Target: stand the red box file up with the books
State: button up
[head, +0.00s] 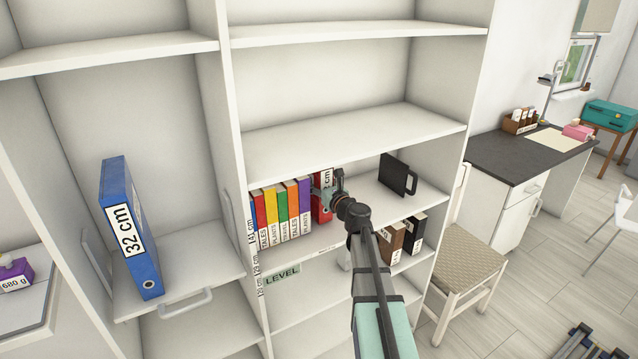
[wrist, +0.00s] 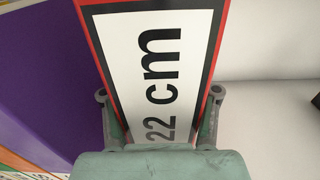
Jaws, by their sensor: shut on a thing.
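The red box file (head: 320,211) with a white "22 cm" label stands about upright on the middle shelf, at the right end of the row of books (head: 279,212). My gripper (head: 328,197) is shut on its spine and hides part of it. In the wrist view the red box file (wrist: 92,38) is between my two fingers (wrist: 160,112), its label facing me. The purple book (wrist: 50,70) is close on its left; I cannot tell whether they touch. The file's base is hidden in the wrist view.
Brown and black boxes (head: 391,240) stand on the shelf below. A blue "32 cm" file (head: 131,225) stands in the left bay. A chair (head: 466,258) is at the right.

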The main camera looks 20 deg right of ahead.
jog(key=shift+f, duration=0.1)
jog(key=o, duration=1.6)
jog(key=shift+o, duration=0.2)
jog(key=shift+s, duration=0.2)
jog(key=s+d+b, duration=0.1)
jog(key=s+b, duration=0.1)
jog(key=s, duration=0.9)
jog(key=shift+s+b, duration=0.3)
jog(key=shift+b, duration=0.05)
jog(key=shift+d, duration=0.15)
